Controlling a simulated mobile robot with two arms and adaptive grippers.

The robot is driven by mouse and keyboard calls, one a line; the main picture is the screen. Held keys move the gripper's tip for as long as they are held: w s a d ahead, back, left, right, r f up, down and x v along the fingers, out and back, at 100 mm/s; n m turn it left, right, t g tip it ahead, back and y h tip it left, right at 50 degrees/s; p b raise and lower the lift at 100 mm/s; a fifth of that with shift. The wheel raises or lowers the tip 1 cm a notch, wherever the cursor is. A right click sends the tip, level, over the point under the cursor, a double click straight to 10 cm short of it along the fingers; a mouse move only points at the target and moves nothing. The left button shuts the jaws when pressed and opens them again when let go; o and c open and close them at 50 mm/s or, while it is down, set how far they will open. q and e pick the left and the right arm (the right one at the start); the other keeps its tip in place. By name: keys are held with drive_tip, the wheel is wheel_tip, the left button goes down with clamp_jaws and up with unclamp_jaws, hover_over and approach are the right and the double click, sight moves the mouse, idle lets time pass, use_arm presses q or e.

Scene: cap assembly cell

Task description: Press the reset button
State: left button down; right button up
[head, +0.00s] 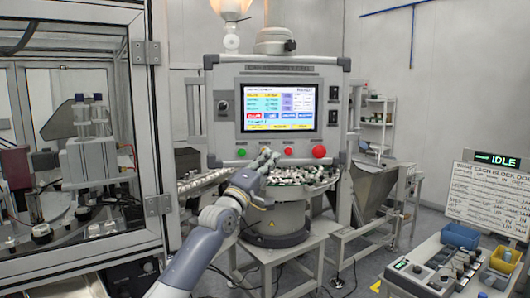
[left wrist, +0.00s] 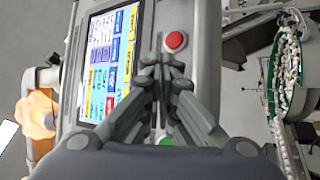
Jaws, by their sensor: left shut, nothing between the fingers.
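The control panel (head: 226,122) stands ahead with a lit screen (head: 279,107) and a row of buttons below it. In the row are a green button (head: 241,152), a small red button (head: 288,151) and a large red button (head: 319,152). My left gripper (head: 267,157) is shut and empty, with its fingertips at the row between the green and small red buttons. In the left wrist view the fingers (left wrist: 161,68) point at the panel between a red button (left wrist: 176,41) and the partly covered green one. The fingers hide part of the row, and I cannot read a reset label or tell contact.
A bowl feeder (head: 277,218) full of small parts stands under the panel. A glazed enclosure (head: 152,120) is close at left. A bench with bins (head: 455,262) and a sign showing IDLE (head: 497,160) are at right.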

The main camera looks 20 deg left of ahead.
use_arm(q)
drive_tip(key=s+p, duration=0.1)
drive_tip(key=s+d+p, duration=0.1)
drive_tip(key=s+p, duration=0.1)
drive_tip(key=s+d+p, duration=0.1)
drive_tip(key=s, duration=0.1)
drive_tip(key=shift+s+d+r+p, duration=0.1)
drive_tip(key=shift+s+d+p, duration=0.1)
drive_tip(key=shift+p, duration=0.2)
drive_tip(key=shift+w, duration=0.1)
idle(0.3)
